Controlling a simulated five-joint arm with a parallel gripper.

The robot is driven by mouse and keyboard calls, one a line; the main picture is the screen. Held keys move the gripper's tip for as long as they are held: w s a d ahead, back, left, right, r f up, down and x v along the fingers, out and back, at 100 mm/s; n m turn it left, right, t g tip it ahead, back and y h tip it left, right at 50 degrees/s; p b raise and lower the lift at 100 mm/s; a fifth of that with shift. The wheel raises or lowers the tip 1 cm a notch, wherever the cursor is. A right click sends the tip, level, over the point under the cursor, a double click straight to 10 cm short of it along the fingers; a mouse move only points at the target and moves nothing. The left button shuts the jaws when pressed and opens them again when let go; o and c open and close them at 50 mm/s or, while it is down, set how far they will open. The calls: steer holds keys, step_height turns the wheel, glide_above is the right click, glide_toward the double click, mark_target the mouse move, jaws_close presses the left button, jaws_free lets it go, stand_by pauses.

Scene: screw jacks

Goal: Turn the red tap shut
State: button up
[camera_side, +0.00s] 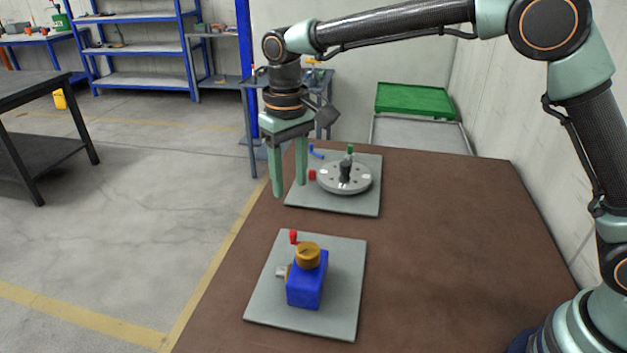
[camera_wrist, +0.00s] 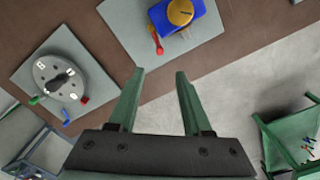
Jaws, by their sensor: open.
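The red tap (camera_side: 293,237) is a small red handle at the far left of a blue block (camera_side: 306,287) with a round brass top (camera_side: 307,255). The block stands on the near grey plate (camera_side: 345,290). The tap also shows in the wrist view (camera_wrist: 158,45), hanging off the block's lower left edge, just beyond the fingertips in the picture. My gripper (camera_side: 289,190) is open and empty, pointing down above the table's left edge area, apart from the tap. It shows in the wrist view too (camera_wrist: 160,72).
A second grey plate (camera_side: 365,205) behind carries a round grey disc (camera_side: 344,178) with a dark hub. Small red (camera_side: 312,174), blue (camera_side: 316,153) and green (camera_side: 350,149) parts sit around it. The brown table (camera_side: 450,260) is clear at right.

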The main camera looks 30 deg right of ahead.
mark_target(293, 231)
step_height(293, 231, down, 12)
steer(key=m, duration=0.3)
stand_by(0.5)
jaws_close()
